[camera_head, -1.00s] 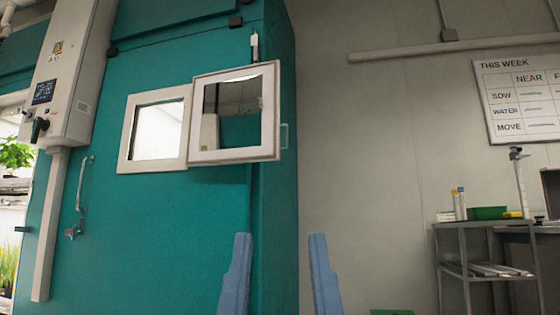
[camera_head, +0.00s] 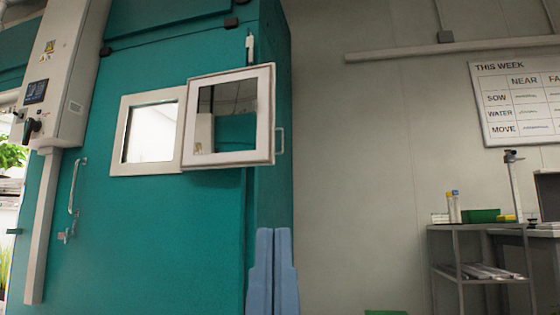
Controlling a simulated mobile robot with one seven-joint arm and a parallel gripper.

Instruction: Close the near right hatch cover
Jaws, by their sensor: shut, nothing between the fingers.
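The hatch cover (camera_head: 268,118) is a white square frame with a dark reflecting pane and a small handle (camera_head: 281,141) on its right side. It stands swung open from the teal chamber wall. To its left is the white-framed window opening (camera_head: 116,142), bright inside, which the cover does not hide. My gripper (camera_head: 273,232) shows at the bottom of the view as two blue fingers, closed together and empty. It is below the cover, apart from it in the picture.
The teal chamber (camera_head: 180,240) fills the left, with a door handle (camera_head: 74,188) and a control box (camera_head: 60,70). A metal cart (camera_head: 455,228) with bottles and a green bin stands at the right, below a whiteboard (camera_head: 520,100). The grey wall between is bare.

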